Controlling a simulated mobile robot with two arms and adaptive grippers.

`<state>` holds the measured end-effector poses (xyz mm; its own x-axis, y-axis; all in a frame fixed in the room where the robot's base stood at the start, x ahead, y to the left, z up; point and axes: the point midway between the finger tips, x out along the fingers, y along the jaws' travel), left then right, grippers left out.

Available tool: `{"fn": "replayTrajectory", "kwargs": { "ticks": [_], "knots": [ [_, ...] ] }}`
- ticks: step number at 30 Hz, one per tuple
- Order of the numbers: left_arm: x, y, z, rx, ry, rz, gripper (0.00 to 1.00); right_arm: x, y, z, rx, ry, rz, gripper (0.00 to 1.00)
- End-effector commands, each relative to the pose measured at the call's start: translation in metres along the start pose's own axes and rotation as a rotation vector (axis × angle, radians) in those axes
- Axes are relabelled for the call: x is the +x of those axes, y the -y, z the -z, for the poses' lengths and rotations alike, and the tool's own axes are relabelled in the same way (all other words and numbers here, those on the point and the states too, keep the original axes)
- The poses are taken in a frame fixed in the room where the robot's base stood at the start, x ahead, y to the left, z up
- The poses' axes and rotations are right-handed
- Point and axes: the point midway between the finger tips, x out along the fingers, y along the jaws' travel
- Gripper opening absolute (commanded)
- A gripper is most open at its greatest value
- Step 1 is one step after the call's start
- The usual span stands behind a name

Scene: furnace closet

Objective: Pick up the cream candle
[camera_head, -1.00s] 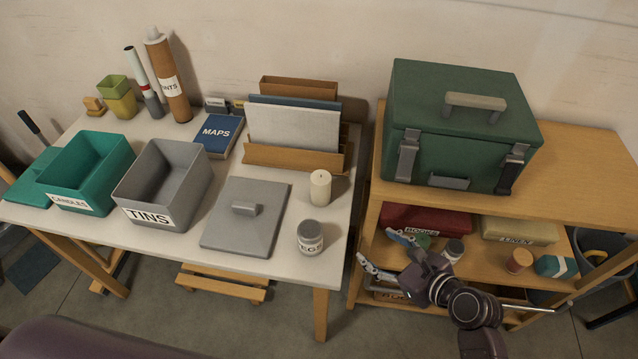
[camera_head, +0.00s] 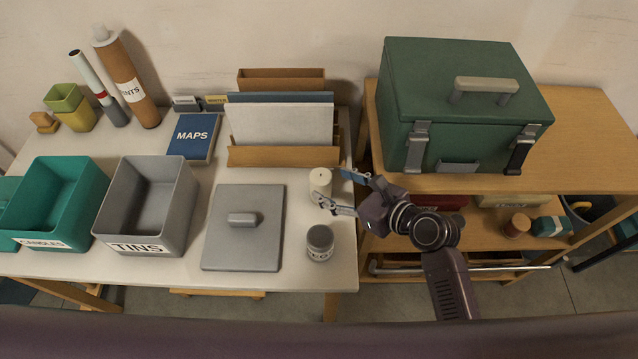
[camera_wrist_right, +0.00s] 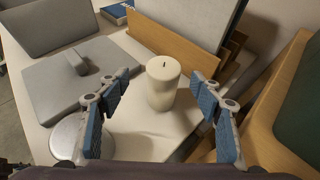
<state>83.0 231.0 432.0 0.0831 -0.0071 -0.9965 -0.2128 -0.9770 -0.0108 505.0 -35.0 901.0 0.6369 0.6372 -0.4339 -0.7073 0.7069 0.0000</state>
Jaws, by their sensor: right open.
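The cream candle (camera_head: 320,183) stands upright on the right part of the white table (camera_head: 332,275), in front of the wooden file holder. My right gripper (camera_head: 337,188) is open at the candle's right side, and one finger partly covers the candle in the head view. In the right wrist view the candle (camera_wrist_right: 163,84) stands just beyond and between the two spread fingers (camera_wrist_right: 163,103), apart from both. My left gripper is not in view.
A grey lidded jar (camera_head: 320,243) stands close in front of the candle. A flat grey lid (camera_head: 243,228) lies to the left. The file holder (camera_head: 283,157) is behind. A green toolbox (camera_head: 460,105) sits on the wooden shelf unit at right. Grey (camera_head: 148,205) and teal (camera_head: 50,203) bins stand left.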

Motion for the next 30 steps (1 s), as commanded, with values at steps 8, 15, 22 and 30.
{"fn": "replayTrajectory", "kwargs": {
  "ticks": [8, 15, 22, 30],
  "knots": [
    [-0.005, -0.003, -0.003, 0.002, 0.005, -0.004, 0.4, 0.037, 0.006, -0.001, 0.001, -0.001, 0.0, 0.59],
    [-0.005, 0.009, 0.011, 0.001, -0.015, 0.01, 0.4, 0.044, 0.006, -0.001, 0.0, 0.0, 0.001, 0.59],
    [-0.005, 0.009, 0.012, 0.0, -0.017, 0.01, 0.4, 0.044, 0.006, -0.001, 0.0, 0.0, 0.001, 0.44],
    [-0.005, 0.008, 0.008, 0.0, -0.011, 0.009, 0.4, 0.043, 0.006, -0.001, 0.0, -0.001, 0.001, 0.14]
  ]
}}
